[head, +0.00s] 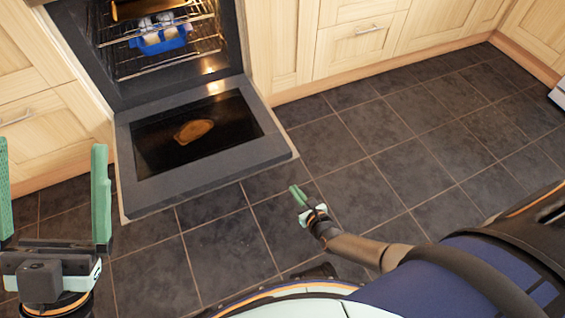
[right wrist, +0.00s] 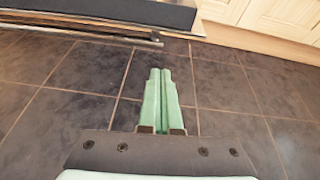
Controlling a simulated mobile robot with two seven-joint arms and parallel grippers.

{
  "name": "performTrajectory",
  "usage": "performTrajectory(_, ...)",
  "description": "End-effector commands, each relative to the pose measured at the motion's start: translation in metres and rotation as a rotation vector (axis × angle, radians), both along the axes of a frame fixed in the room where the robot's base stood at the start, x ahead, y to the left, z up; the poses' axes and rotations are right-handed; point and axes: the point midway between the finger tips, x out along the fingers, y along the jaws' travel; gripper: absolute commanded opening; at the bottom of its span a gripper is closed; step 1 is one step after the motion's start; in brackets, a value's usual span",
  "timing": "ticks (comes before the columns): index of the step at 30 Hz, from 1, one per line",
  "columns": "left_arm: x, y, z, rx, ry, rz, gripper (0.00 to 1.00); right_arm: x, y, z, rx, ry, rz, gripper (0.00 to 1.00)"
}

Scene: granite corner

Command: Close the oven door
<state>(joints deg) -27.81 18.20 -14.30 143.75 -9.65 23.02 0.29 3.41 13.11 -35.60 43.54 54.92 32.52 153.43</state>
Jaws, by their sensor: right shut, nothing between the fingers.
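The oven (head: 97,55) stands open at the upper left of the head view. Its dark-framed door (head: 225,158) is folded down, low over the floor, with its inner glass facing up. My right gripper (head: 298,193) is shut and empty, just off the door's right front corner and apart from it. In the right wrist view its closed green fingers (right wrist: 160,75) point toward the door's edge (right wrist: 130,36), which lies beyond them. My left gripper (head: 52,165) is open and empty at the left, its fingers wide apart, to the left of the door.
A blue container (head: 160,42) sits on a wire rack inside the oven, with a brown item (head: 145,8) above it. A brown shape (head: 193,131) shows on the door glass, perhaps a reflection. Wooden cabinets (head: 360,35) flank the oven. The tiled floor (head: 400,135) to the right is clear.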

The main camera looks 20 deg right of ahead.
Motion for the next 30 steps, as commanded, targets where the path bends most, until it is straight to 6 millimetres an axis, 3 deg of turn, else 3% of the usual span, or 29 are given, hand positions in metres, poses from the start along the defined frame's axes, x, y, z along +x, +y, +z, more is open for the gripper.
performTrajectory(4,0.000,0.000,-0.002,-0.001,-0.002,0.001,1.00,0.001,-0.006,-0.009,0.050,0.019,-0.041,0.00)
performTrajectory(8,0.000,0.000,-0.011,0.004,-0.005,0.004,1.00,0.015,-0.005,-0.017,0.053,0.018,-0.041,0.00)
performTrajectory(22,0.003,-0.008,-0.073,0.046,0.013,0.026,1.00,0.093,-0.005,-0.050,0.046,0.017,-0.037,0.00)
performTrajectory(30,0.003,-0.009,-0.066,0.043,0.017,0.022,1.00,0.090,-0.005,-0.033,0.054,0.023,-0.043,0.00)
